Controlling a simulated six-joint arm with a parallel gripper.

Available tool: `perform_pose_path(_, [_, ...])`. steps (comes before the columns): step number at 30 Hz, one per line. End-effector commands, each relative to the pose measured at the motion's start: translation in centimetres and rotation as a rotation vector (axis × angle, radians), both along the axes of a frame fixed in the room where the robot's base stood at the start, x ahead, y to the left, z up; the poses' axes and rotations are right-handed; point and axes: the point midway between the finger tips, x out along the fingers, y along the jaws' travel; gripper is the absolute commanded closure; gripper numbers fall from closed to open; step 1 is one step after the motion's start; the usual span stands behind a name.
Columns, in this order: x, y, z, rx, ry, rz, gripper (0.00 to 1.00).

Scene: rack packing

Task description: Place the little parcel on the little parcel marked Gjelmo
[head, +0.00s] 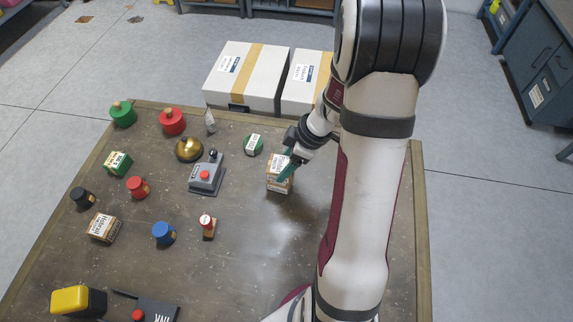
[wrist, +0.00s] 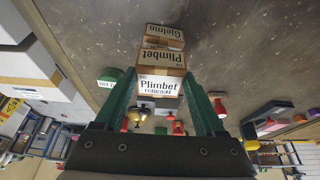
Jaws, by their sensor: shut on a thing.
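My gripper (head: 287,168) is shut on a small brown parcel marked Plimbet, seen between the green fingers in the wrist view (wrist: 160,60). A second small parcel, marked Gjelmo (wrist: 165,31), shows just past the held one in the wrist view and is partly hidden by it. In the head view the two overlap as one brown block (head: 278,186) at the right of the table, partly covered by my gripper. The held parcel looks lined up over the Gjelmo parcel. I cannot tell whether they touch.
Another small parcel (head: 103,227) lies at the left of the table (head: 255,275). White cartons (head: 246,75) stand beyond the table.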

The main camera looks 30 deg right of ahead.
Motion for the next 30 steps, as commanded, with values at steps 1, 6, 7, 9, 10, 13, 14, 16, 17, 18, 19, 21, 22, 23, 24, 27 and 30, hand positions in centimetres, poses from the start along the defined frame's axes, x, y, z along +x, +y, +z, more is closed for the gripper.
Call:
perform_pose_path(1, [-0.1, 0.0, -0.9, 0.004, 0.003, -0.001, 0.87])
perform_pose_path(6, [0.0, 0.0, -1.8, -0.001, -0.001, 0.0, 0.87])
perform_pose_path(7, [0.0, 0.0, -1.8, -0.001, -0.001, 0.0, 0.87])
perform_pose_path(9, [0.0, 0.0, -1.7, 0.0, -0.001, 0.0, 0.87])
perform_pose_path(10, [0.0, 0.0, -1.7, 0.0, -0.001, 0.0, 0.87])
perform_pose_path(13, [0.0, -0.1, -2.0, -0.001, -0.001, 0.0, 0.87])
perform_pose_path(14, [0.0, -0.1, -2.0, -0.001, -0.001, 0.0, 0.23])
perform_pose_path(16, [0.0, -0.1, -1.9, 0.0, -0.001, 0.0, 0.1])
perform_pose_path(17, [0.0, -0.1, -1.9, 0.0, -0.001, 0.0, 0.05])
perform_pose_path(18, [0.0, -0.1, -1.9, 0.0, -0.001, 0.0, 0.0])
perform_pose_path(19, [0.0, -0.1, -1.9, 0.0, -0.001, 0.0, 0.0])
perform_pose_path(21, [0.0, -0.1, -1.9, 0.0, -0.001, 0.0, 0.0])
perform_pose_path(22, [0.0, -0.1, -1.9, 0.0, -0.001, 0.0, 0.0])
perform_pose_path(23, [0.0, -0.1, -1.9, 0.0, -0.001, 0.0, 0.0])
perform_pose_path(24, [0.0, -0.1, -1.9, 0.0, -0.001, 0.0, 0.0])
perform_pose_path(27, [0.0, -0.2, -1.3, -0.001, -0.004, 0.0, 0.0])
perform_pose_path(30, [-0.5, -0.8, 0.5, -0.003, -0.007, -0.001, 0.0])
